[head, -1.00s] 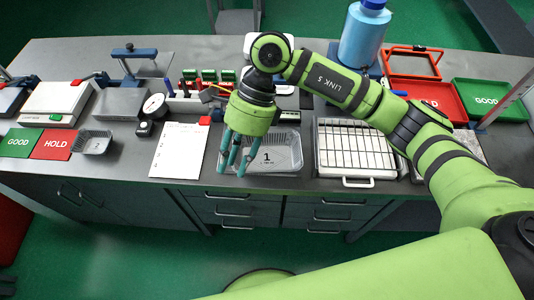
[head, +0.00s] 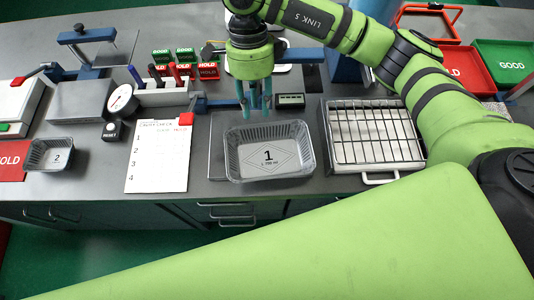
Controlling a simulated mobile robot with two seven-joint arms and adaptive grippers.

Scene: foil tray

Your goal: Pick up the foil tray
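The clear-grey foil tray marked 1 (head: 246,160) lies on a flat grey plate on the bench, in the middle of the head view. A smaller tray marked 2 (head: 38,157) sits at the left, by a red card. My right gripper (head: 256,110) points down at the far rim of tray 1, with its teal fingers apart. I cannot tell whether the fingertips touch the rim or stand above or behind it. Nothing shows held between them. My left gripper is not in view.
A wire rack in a pan (head: 372,142) stands close to the right of tray 1. A paper sheet (head: 158,160) lies to its left. Behind are a dial gauge (head: 122,100), a pen holder with HOLD and GOOD blocks, and a small dark box (head: 291,100).

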